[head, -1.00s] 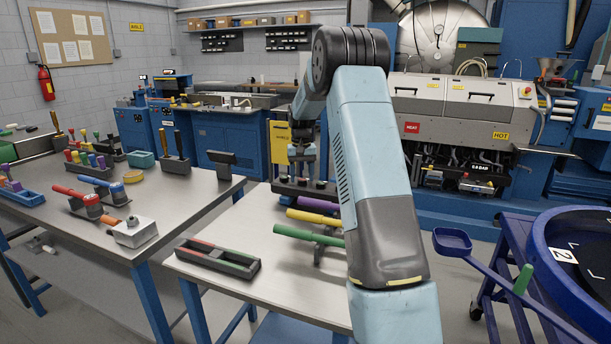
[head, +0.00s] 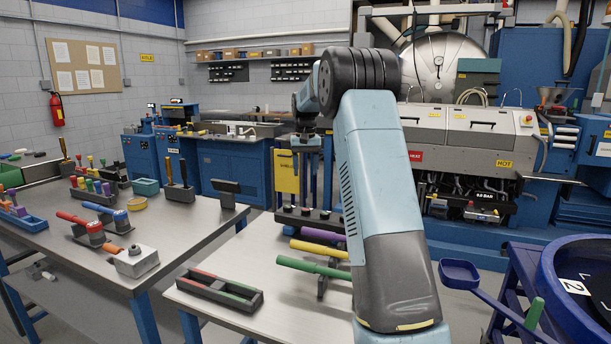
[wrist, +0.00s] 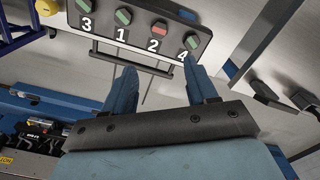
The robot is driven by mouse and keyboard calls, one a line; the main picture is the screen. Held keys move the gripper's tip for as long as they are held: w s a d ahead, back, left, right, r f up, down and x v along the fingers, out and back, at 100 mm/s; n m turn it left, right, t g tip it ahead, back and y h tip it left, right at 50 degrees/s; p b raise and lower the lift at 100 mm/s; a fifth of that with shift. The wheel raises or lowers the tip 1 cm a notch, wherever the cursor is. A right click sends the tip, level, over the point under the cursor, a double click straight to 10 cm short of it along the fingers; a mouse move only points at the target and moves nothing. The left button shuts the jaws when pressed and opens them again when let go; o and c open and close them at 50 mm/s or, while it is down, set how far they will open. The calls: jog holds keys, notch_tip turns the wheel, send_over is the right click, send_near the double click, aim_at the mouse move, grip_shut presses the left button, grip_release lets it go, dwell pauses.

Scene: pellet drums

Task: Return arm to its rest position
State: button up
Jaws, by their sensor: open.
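My gripper (wrist: 162,78) shows in the wrist view with its two blue fingers spread apart. Nothing is between them. In the head view my arm rises from the bottom right of centre and bends at a dark elbow. The gripper end hangs behind it, above the far end of the near table (head: 235,318), and is partly hard to make out. In the wrist view a dark numbered rack (wrist: 135,38) with green and red tops lies beyond the fingertips, apart from them.
Green (head: 313,267), yellow (head: 318,249) and purple (head: 322,236) handles lie on the near table, close to my arm. A dark tray (head: 220,290) sits at its left. A blue drum (head: 560,290) and scoop (head: 460,273) are at right. A second table (head: 60,250) stands left.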

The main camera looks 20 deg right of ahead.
dwell(0.4)
jog(key=s+a+r+n+t, duration=0.1)
jog(key=s+a+r, duration=0.3)
jog(key=s, duration=0.4)
jog(key=s+a+r+t, duration=0.1)
jog(key=s+a+r, duration=0.2)
jog(key=s, duration=0.5)
jog(key=s+a+r+n+t, duration=0.1)
jog(key=s+a+r, duration=0.3)
jog(key=s, duration=0.4)
jog(key=s+a+f+t, duration=0.1)
jog(key=s+f, duration=0.3)
jog(key=s, duration=0.7)
jog(key=s+a+f+n+t, duration=0.1)
jog(key=s+a+f, duration=0.2)
jog(key=s, duration=0.8)
jog(key=shift+s+a+f+t, duration=0.3)
jog(key=shift+s+a+f, duration=0.1)
jog(key=shift+f, duration=0.15)
jog(key=shift+d, duration=0.15)
